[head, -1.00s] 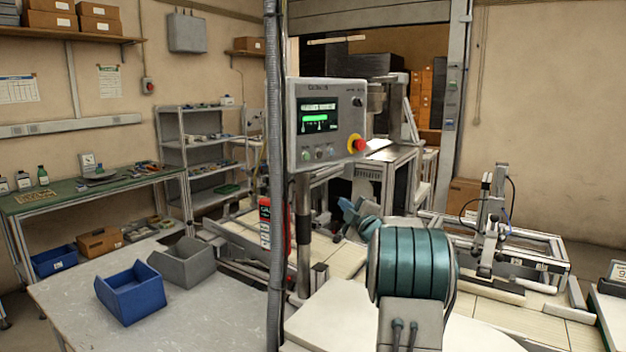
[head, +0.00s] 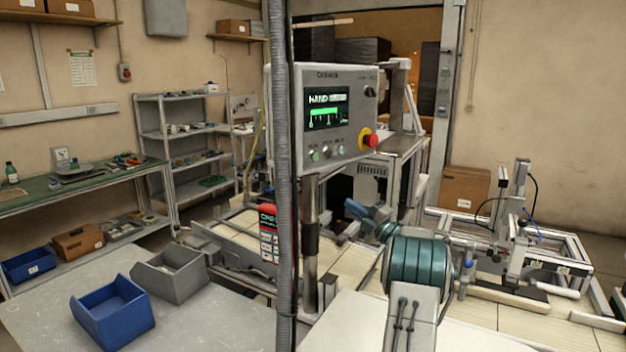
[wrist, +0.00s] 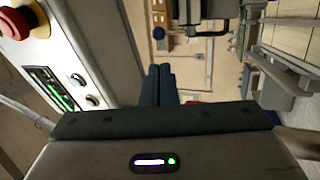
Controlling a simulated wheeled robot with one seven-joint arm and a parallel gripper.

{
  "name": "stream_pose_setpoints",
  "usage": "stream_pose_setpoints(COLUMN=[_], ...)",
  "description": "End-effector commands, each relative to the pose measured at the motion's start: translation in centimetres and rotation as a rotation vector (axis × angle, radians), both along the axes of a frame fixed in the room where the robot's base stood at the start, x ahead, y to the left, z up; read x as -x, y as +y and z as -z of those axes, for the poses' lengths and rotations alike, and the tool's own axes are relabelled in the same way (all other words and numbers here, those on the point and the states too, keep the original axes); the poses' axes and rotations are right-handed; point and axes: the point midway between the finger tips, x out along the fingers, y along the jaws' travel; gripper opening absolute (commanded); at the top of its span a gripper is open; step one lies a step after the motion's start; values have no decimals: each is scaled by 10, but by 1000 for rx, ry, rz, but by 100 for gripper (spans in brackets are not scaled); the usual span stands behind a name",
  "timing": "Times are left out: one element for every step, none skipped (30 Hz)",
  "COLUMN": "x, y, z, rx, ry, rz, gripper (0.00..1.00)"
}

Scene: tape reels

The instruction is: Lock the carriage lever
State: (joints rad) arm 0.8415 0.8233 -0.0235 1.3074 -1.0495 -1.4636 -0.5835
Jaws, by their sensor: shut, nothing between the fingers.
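My gripper (head: 358,211) is shut and empty, to the right of the control panel's post in the head view. Its dark teal fingers (wrist: 159,86) lie together in the wrist view. The carriage assembly (head: 518,235) stands at the right of the bench, with an upright column on a metal frame. A pale, bar-like handle (head: 529,289) sticks out low on its front; I cannot tell for sure whether this is the carriage lever or whether it is locked. My gripper is left of the carriage and apart from it.
The control panel (head: 325,118), with a red stop button (head: 369,140), stands close by and also fills the upper left of the wrist view (wrist: 95,45). A grey vertical conduit (head: 284,180) crosses the head view. Blue (head: 113,312) and grey (head: 171,274) bins sit at left.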

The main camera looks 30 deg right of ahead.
Motion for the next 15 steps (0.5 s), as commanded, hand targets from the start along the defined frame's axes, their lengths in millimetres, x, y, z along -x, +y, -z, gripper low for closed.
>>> stream_pose_setpoints(x=[1,1,1,1,1,1,1,1,-1,-2,-4,-7,-11,-15,-20], y=[-1,-1,-1,-1,-2,-2,-2,-1,-1,0,1,2,4,5,8], z=[0,0,0,0,0,0,0,0,-1,-2,-3,-5,-7,-8,-11], rx=[1,0,0,0,0,0,0,0,0,1,1,1,0,1,0], ry=[0,0,0,0,0,0,0,0,0,0,0,-1,-1,0,0], rz=[1,2,2,2,3,3,3,2,2,1,0,-1,-2,-2,-2], gripper=[0,0,0,0,0,0,0,0,0,0,0,0,0,0,0])
